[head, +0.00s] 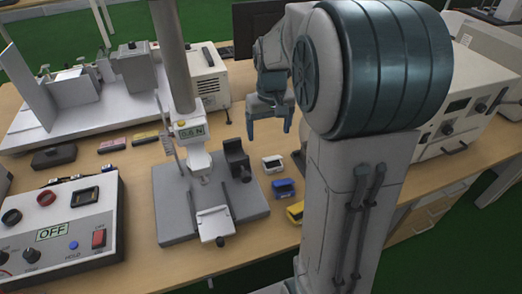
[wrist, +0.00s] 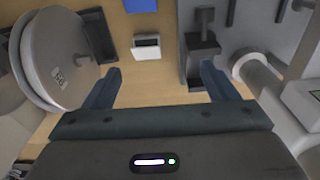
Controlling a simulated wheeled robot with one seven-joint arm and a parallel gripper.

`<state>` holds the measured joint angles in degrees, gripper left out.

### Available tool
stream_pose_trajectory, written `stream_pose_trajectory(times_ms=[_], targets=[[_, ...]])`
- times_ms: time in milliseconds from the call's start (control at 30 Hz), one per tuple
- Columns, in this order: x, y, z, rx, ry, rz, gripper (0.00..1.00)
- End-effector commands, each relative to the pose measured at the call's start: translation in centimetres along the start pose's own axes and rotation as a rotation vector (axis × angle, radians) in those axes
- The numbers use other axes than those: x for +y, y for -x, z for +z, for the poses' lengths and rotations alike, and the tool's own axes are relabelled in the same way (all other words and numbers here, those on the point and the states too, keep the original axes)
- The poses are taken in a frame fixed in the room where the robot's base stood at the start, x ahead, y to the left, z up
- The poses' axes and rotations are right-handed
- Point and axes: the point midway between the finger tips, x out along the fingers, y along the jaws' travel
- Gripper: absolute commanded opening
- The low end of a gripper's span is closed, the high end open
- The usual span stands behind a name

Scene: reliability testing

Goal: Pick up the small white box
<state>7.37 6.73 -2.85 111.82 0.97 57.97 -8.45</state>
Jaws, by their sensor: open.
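The small white box (head: 272,162) lies on the wooden table, just right of the grey test stand. It has a dark part along its top edge. In the wrist view the white box (wrist: 146,46) sits beyond and between my open fingers, apart from both. My gripper (head: 269,130) hangs above and a little behind the box in the head view, with its fingers spread and nothing between them. The gripper also shows in the wrist view (wrist: 160,85).
A blue box (head: 283,187) and a yellow box (head: 295,211) lie in front of the white one. The test stand (head: 175,215) with its black block (head: 236,160) is close on the left. A control box (head: 65,225) stands at front left. A white machine (head: 465,110) stands right.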

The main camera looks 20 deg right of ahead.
Motion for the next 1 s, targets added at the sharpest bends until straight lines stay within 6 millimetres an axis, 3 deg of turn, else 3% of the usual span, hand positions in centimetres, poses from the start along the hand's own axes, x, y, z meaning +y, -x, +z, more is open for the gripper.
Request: stream_pose_trajectory(times_ms=[33,100,300,467,733,1000], targets=[[0.9,-1.6,-1.3,-0.018,-0.006,0.0,0.8],[1.8,-2.7,-2.6,-0.033,-0.006,0.0,0.8],[3.3,-4.7,-4.7,-0.059,-0.007,0.0,0.8],[3.6,-6.6,-4.8,-0.065,-0.008,0.0,0.8],[3.6,-11.8,-4.5,-0.065,-0.008,0.0,0.8],[3.5,-13.9,-4.4,-0.063,-0.008,0.0,0.8]])
